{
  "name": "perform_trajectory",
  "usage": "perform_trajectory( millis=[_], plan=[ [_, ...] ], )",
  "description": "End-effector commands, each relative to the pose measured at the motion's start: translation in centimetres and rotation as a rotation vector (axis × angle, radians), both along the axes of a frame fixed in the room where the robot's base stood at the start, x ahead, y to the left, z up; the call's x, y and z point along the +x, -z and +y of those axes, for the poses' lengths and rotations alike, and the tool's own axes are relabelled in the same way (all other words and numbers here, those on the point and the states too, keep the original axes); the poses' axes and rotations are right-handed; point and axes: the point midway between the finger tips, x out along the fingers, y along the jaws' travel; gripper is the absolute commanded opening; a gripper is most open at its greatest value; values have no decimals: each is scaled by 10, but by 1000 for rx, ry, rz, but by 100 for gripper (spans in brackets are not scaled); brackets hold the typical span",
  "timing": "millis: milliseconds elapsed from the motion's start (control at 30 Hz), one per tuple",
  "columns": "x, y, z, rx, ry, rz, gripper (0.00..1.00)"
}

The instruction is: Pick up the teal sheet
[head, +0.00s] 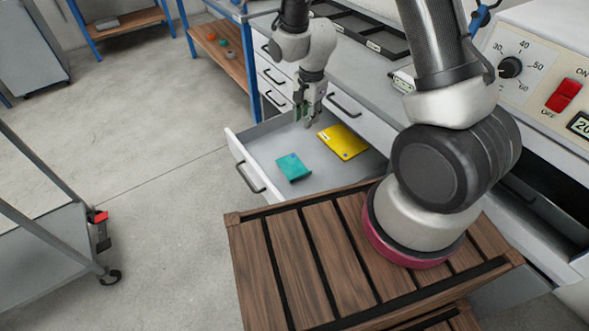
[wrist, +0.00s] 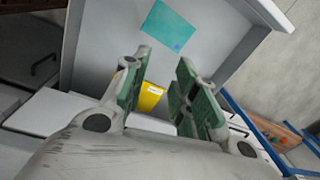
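The teal sheet (head: 293,167) lies flat in the open drawer (head: 262,150), near its front left. It also shows in the wrist view (wrist: 169,25), at the top and beyond the fingertips. A yellow sheet (head: 343,142) lies in the same drawer, to the right and further in; in the wrist view part of it (wrist: 150,97) shows between my fingers. My gripper (head: 308,117) is above the back left of the drawer, apart from both sheets. In the wrist view its green-padded fingers (wrist: 158,80) are spread, with nothing held between them.
A slatted wooden surface (head: 290,262) is in front of the drawer. The control panel (head: 545,75) with a dial and red switch stands at the right. A cart (head: 50,245) is at the left. Open floor (head: 150,140) lies left of the drawer.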

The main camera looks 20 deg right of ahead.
Motion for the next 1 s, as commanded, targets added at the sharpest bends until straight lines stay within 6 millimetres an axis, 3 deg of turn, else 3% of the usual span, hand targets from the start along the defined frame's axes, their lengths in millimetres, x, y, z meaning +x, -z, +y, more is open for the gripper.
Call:
perform_trajectory(
  millis=[33, 100, 200, 300, 1000],
  plan=[
    [-5, 32, 7, -4, 50, 28, 28],
    [-10, 67, 14, -6, 124, 48, 28],
    [-20, 106, 20, -10, 209, 68, 28],
    [-26, 130, 23, -12, 264, 78, 28],
    [-35, 221, 26, -14, 298, 83, 28]
  ],
)
